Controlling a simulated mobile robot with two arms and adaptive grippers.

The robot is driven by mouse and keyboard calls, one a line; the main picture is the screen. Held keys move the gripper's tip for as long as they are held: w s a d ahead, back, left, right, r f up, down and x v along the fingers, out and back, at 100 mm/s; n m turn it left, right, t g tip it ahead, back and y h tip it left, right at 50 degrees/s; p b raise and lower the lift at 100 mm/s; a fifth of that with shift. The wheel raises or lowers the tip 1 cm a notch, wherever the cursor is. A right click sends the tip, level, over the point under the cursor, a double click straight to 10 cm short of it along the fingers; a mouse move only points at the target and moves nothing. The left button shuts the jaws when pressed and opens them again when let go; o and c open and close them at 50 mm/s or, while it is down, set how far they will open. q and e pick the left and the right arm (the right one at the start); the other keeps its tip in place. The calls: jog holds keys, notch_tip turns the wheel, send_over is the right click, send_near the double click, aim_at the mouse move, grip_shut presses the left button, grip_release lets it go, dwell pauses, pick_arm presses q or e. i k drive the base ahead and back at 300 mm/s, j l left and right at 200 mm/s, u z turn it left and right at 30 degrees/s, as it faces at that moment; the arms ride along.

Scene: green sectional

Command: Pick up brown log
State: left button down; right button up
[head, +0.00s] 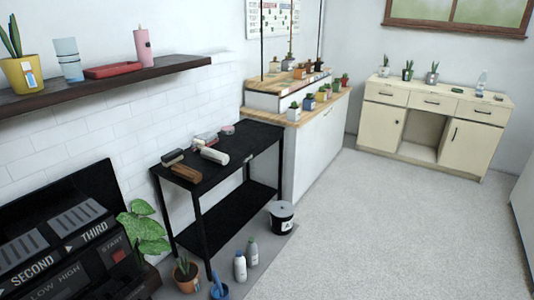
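A brown log-shaped object (187,173) lies on the top of the black two-shelf table (232,166), at its near left edge. A dark piece (172,157) lies just behind it. A pale cream cylinder (214,155) lies to its right. Several reddish and pale items (205,139) lie farther back on the same top. Neither of my grippers is in the head view.
Bottles (240,267), a dark bucket (281,217) and potted plants (186,273) stand on the floor around the black table. A wall shelf (120,77) is at upper left. Grey floor (380,220) is clear to the right.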

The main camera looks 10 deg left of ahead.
aim_at(190, 175)
jog(key=i+z, duration=0.5)
jog(key=i, duration=0.75)
jog(key=i+u, duration=0.45)
jog(key=i+l+u, duration=0.25)
jog(key=u, duration=0.25)
